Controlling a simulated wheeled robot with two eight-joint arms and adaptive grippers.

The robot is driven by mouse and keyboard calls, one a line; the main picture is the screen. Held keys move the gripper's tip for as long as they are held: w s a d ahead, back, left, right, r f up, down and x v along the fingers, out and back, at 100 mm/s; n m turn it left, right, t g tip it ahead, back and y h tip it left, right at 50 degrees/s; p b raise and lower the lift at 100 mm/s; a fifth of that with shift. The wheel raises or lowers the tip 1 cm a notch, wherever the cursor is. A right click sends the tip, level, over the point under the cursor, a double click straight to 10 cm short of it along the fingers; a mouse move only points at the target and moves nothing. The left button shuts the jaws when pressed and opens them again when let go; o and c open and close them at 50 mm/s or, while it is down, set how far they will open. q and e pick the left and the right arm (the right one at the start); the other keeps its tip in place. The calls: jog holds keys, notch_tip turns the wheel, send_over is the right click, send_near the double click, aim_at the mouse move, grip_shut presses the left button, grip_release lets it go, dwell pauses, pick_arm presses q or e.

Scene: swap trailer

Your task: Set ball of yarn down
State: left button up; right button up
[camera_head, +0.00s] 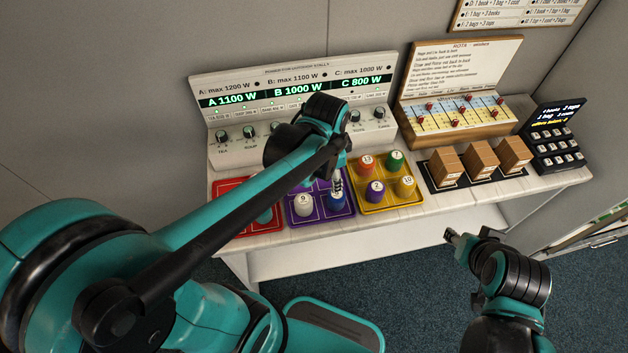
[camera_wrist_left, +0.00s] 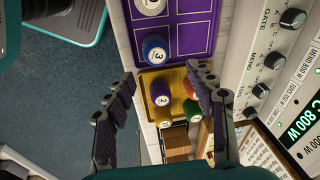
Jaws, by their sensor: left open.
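My left gripper (camera_wrist_left: 160,75) is open, with its two dark fingers apart and nothing held between them. In the head view its fingers (camera_head: 336,182) hang over the purple tray (camera_head: 299,212), partly hidden by the arm. A blue numbered yarn (camera_head: 335,203) stands upright in that tray just below the fingers, beside a white one (camera_head: 304,205). In the left wrist view the blue yarn (camera_wrist_left: 155,49) is just beyond the fingertips, apart from them. My right gripper (camera_head: 463,238) is in front of the table, its jaw opening unclear.
The yellow tray (camera_head: 389,204) holds purple, red, green and yellow yarns. The console (camera_head: 232,147) stands behind the trays. Wooden blocks (camera_head: 480,160) and a keypad (camera_head: 556,140) stand at right.

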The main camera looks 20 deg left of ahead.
pick_arm(q)
jog(key=s+a+r+n+t, duration=0.3)
jog(key=s+r+n+t, duration=0.1)
jog(key=s+n, duration=0.3)
jog(key=n+t, duration=0.1)
jog(key=n, duration=0.1)
jog(key=shift+s+r+n, duration=0.15)
jog(key=shift+s+n, duration=0.2)
jog(key=shift+n, duration=0.05)
